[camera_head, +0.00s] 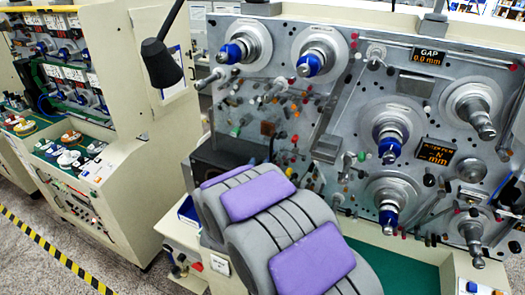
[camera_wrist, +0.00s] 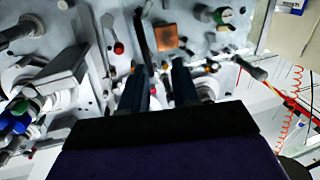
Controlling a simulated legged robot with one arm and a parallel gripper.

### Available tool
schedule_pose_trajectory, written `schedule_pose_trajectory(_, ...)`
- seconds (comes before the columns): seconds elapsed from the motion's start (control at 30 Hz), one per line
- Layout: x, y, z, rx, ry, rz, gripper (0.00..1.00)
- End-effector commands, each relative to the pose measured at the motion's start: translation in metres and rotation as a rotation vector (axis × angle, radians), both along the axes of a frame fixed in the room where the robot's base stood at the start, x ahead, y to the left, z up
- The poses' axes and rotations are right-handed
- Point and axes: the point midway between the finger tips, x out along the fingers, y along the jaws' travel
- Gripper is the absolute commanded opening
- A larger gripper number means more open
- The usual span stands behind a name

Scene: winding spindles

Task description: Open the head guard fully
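The grey winding machine panel (camera_head: 455,100) carries several spindles. I cannot tell for sure which part is the head guard. A dark, box-like cover (camera_head: 235,150) sits at the panel's lower left, partly hidden behind my grey and purple arm. A slanted grey bar (camera_head: 336,105) stands on the panel to its right. In the wrist view, my gripper (camera_wrist: 162,72) has two dark fingers spread apart with nothing seen between them. They point at the panel near a copper-coloured square (camera_wrist: 166,37). In the head view my arm hides the fingers. Any contact cannot be told.
Spindles with blue collars (camera_head: 388,147) and bare metal ones (camera_head: 477,118) jut out from the panel. A black lamp (camera_head: 160,62) hangs at upper left. A second cream machine (camera_head: 105,165) stands left. Floor with yellow-black tape (camera_head: 50,250) is open at lower left.

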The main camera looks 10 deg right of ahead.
Motion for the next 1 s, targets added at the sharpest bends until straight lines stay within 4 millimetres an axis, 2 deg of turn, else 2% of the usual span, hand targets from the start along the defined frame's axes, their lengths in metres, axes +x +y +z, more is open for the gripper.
schedule_pose_trajectory(0.03,0.009,-0.012,0.002,0.000,-0.001,-0.008,0.30)
schedule_pose_trajectory(0.17,0.031,-0.027,0.003,0.006,-0.003,-0.008,0.30)
schedule_pose_trajectory(0.4,0.060,-0.027,0.003,-0.003,-0.005,-0.007,0.30)
schedule_pose_trajectory(0.57,0.068,-0.028,0.002,-0.004,-0.002,-0.006,0.30)
schedule_pose_trajectory(0.83,0.069,-0.033,0.002,-0.001,-0.003,-0.001,0.30)
schedule_pose_trajectory(1.0,0.069,-0.033,0.002,-0.001,-0.002,-0.002,0.15)
